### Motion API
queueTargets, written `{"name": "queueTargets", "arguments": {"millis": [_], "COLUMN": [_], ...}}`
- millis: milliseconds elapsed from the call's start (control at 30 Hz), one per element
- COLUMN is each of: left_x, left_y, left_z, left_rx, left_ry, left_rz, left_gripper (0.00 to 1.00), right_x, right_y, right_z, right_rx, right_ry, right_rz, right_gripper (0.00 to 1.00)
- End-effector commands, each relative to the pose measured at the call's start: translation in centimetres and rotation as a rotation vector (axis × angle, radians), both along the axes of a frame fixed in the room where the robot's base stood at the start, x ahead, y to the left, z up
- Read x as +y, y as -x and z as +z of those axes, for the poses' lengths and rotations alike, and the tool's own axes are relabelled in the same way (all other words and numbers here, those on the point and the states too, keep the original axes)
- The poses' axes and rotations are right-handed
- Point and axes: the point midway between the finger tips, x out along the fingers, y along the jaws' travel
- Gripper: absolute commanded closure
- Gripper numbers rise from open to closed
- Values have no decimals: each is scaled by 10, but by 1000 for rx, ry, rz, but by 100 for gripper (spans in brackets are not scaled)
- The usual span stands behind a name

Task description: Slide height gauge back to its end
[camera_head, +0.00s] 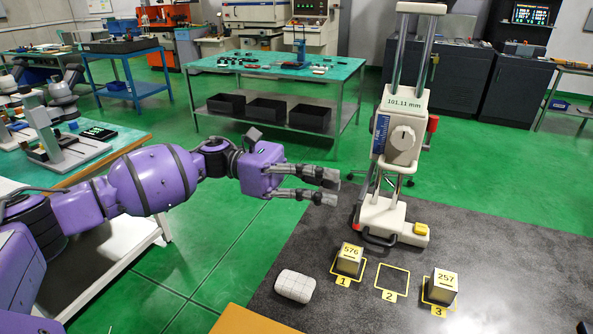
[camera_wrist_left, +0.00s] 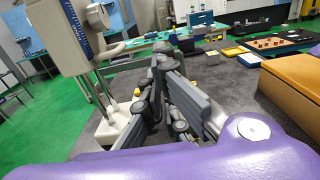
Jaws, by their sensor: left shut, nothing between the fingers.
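The height gauge (camera_head: 403,133) stands upright on the dark table at the right of centre in the head view. It has twin columns, a cream head reading 101.11 mm, a round knob and a cream base (camera_head: 400,222) with a black handle at its front left. In the left wrist view the gauge (camera_wrist_left: 57,30) is at upper left. My left gripper (camera_head: 328,187) is shut and empty, just left of the gauge's columns, above the table edge. In the head view it appears apart from the gauge. My right gripper is not in view.
On the dark table (camera_head: 520,262), block 576 (camera_head: 349,259) stands on square 1 and block 257 (camera_head: 442,286) on square 3. Square 2 (camera_head: 392,280) is empty. A white rounded, grid-lined object (camera_head: 294,286) lies at front left. The tabletop right of the gauge is clear.

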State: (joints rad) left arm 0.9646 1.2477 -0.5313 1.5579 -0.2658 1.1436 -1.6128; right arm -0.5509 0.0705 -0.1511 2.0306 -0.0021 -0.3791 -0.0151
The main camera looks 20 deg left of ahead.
Motion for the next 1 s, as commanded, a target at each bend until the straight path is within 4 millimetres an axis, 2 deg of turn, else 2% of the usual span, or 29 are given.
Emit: {"name": "queueTargets", "arguments": {"millis": [100,233,767,867,1000], "left_x": [-19,-30,-37,-46,-73], "left_y": [0,0,0,1,1], "left_z": [4,2,-1,-1,0], "left_rx": [-3,-1,1,1,0], "left_ry": [1,1,1,1,5], "left_rz": [-2,-1,-1,-3,-6], "left_gripper": [100,100,100,100,100], "right_x": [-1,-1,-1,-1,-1], "right_y": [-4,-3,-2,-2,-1], "right_z": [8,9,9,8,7], "right_rx": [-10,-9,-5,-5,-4], "right_ry": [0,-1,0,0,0], "right_rz": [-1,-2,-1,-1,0], "right_gripper": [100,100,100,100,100]}}
